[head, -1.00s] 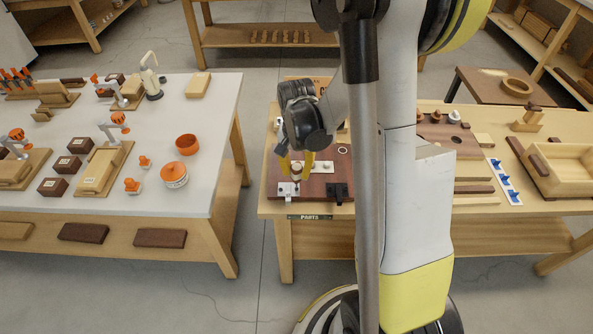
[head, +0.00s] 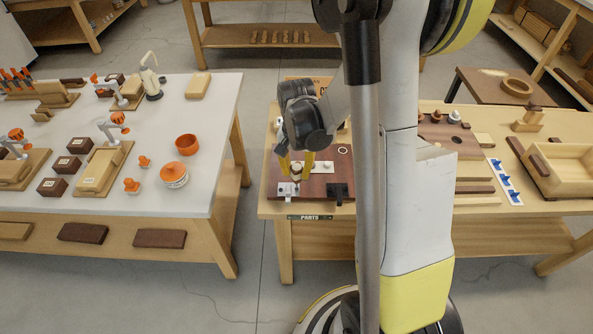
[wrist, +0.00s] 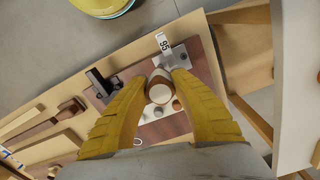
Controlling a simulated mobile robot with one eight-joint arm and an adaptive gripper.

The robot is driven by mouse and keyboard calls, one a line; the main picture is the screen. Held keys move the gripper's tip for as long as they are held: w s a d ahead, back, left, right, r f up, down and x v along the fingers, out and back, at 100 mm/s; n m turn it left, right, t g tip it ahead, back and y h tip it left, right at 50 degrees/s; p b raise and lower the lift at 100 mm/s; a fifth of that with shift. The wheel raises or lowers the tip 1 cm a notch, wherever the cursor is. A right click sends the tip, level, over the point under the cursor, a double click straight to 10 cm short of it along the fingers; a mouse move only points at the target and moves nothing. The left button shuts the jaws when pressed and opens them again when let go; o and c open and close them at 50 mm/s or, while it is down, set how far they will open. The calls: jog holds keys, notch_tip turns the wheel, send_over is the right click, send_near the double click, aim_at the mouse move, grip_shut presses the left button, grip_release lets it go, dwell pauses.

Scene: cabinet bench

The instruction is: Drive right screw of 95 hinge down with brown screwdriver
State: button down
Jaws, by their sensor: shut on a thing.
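The 95 hinge is a silver metal plate (wrist: 178,58) with a white "95" tag, at the front left of the dark brown board (head: 312,192). In the head view the hinge (head: 287,190) sits just below my gripper (head: 296,176). My gripper's yellow fingers (wrist: 160,90) are shut on the brown screwdriver (wrist: 160,93), which shows nearly end-on with a pale cap. The screwdriver stands roughly upright over or beside the hinge. Its tip and the right screw are hidden, so contact cannot be told.
A black hinge (head: 338,191) lies to the right on the same board. A pale strip with round pieces (head: 323,167) lies behind. A wooden open box (head: 562,172) stands at the bench's right. A white table (head: 215,130) is across a gap to the left.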

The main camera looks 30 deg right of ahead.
jog(key=shift+f+b, duration=0.35)
jog(key=shift+f, duration=0.05)
jog(key=m, duration=1)
jog(key=shift+w, duration=0.1)
jog(key=m, duration=0.6)
jog(key=shift+w, duration=0.1)
jog(key=m, duration=0.6)
